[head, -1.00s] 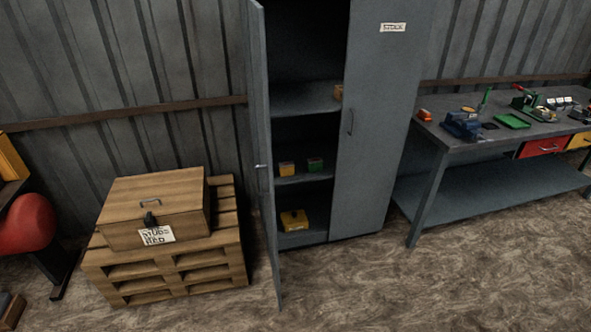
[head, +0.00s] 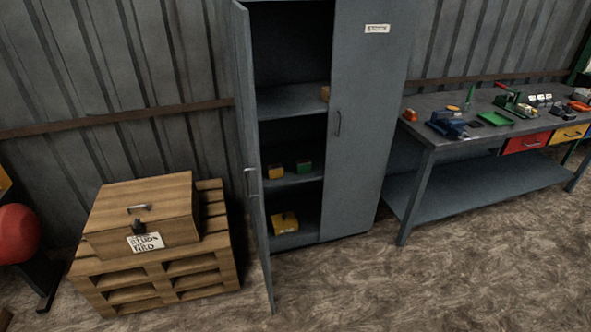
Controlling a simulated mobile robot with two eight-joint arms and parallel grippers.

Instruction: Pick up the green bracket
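No part that I can make out for certain as the green bracket shows. A small green item (head: 304,167) sits on the middle shelf of the grey cabinet (head: 365,130), beside a small yellow item (head: 275,171). Neither of my grippers is in view.
The cabinet's left door (head: 254,170) stands open; its right door is shut. A yellow box (head: 285,223) lies on the bottom shelf. A wooden chest (head: 142,212) rests on pallets (head: 215,262) at the left. The floor (head: 400,290) in front is clear.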

